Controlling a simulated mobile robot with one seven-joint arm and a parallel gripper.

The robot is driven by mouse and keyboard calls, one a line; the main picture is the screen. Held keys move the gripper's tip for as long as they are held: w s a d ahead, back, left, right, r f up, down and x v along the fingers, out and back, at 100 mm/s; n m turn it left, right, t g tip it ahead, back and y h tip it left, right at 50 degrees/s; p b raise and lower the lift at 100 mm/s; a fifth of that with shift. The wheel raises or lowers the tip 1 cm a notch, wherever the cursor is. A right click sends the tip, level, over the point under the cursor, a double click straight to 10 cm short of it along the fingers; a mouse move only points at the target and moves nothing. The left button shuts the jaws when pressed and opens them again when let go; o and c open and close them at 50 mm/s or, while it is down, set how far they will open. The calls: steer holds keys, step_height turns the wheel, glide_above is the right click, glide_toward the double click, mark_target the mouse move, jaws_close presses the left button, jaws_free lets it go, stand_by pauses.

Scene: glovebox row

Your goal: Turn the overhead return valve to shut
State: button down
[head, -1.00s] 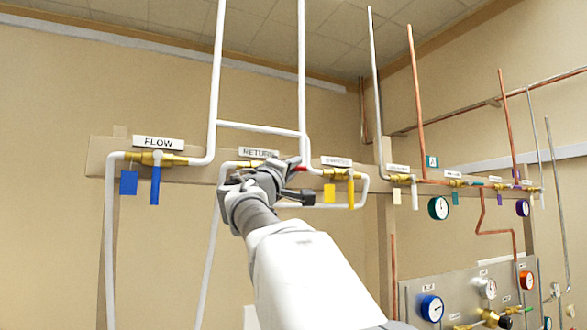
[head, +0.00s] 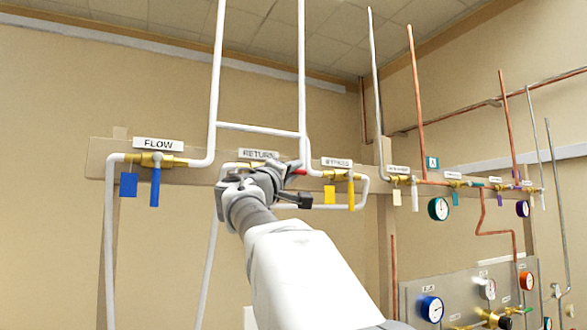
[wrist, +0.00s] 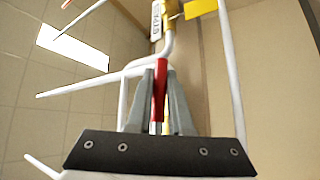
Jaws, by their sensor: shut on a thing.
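The return valve sits on the overhead board under the RETURN label (head: 259,154) in the head view. Its body is mostly hidden behind my gripper (head: 278,182). A short piece of its red handle (head: 298,172) shows just right of the fingers. In the wrist view the red handle (wrist: 159,88) lies between the two grey fingers of my gripper (wrist: 161,95), which are shut on it. How far the handle is turned relative to its pipe is hard to tell.
The FLOW valve's blue handle (head: 155,187) hangs down at the left. The bypass valve's yellow handle (head: 351,193) hangs down close on the right, beside a yellow tag (head: 330,194). White pipes (head: 301,75) rise nearby. A gauge panel (head: 470,290) stands lower right.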

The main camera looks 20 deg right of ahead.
steer(key=a+f+m+g+y+p, duration=0.5)
steer(key=m+y+p, duration=0.3)
steer(key=y, duration=0.2)
steer(key=shift+f+g, duration=0.2)
steer(key=shift+g, duration=0.5)
steer(key=shift+s+a+f+y, duration=0.1)
steer(key=shift+a+y, duration=0.1)
steer(key=shift+y, duration=0.2)
stand_by(0.6)
steer(key=c, duration=0.8)
jaws_free()
steer(key=shift+c, duration=0.2)
